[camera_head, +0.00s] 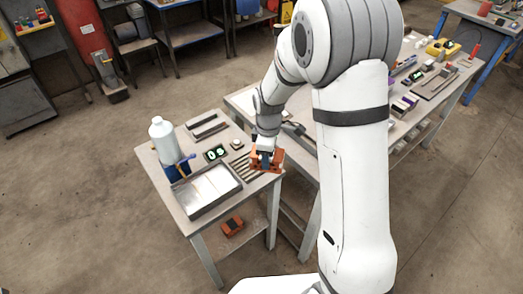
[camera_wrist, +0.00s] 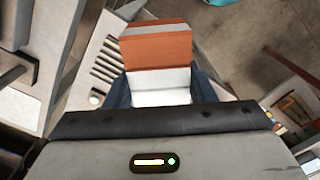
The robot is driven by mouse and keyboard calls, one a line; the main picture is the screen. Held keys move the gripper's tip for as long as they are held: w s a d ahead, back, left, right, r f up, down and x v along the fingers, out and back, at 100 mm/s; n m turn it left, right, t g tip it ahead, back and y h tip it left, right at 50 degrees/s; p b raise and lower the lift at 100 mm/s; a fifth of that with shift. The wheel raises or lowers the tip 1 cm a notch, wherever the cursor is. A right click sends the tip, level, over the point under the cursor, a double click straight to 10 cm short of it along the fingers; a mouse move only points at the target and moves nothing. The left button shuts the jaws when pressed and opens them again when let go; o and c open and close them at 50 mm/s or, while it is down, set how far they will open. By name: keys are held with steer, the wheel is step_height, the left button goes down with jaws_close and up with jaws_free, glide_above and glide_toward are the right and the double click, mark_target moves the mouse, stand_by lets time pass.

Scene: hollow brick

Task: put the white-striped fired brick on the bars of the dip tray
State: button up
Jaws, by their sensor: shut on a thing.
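My gripper (camera_wrist: 160,92) is shut on the white-striped fired brick (camera_wrist: 155,48), an orange-red block with a pale stripe along its far edge and a white face near the jaws. In the head view the brick (camera_head: 276,160) is held at the right edge of the small table, beside a row of dark bars (camera_head: 246,168). Whether it touches anything below, I cannot tell. The bars also show left of the brick in the wrist view (camera_wrist: 106,62). The shallow metal dip tray (camera_head: 177,206), with a pale shiny inside, lies left of the bars.
A white bottle (camera_head: 163,140), a blue item (camera_head: 177,170), a display with green digits (camera_head: 214,153) and a small round white thing (camera_head: 236,145) crowd the small table (camera_head: 152,160). Another orange block (camera_head: 232,226) lies on the lower shelf. A long cluttered bench (camera_head: 445,88) stands at the right.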

steer(key=d+f+m+b, duration=0.5)
steer(key=f+m, duration=0.2)
steer(key=f, duration=0.1)
steer(key=d+f+m+b, duration=0.5)
steer(key=f+m, duration=0.3)
steer(key=f, duration=0.1)
steer(key=shift+w+d+f, duration=0.15)
steer(key=shift+w+d, duration=0.2)
steer(key=shift+d, duration=0.05)
steer(key=shift+s, duration=0.1)
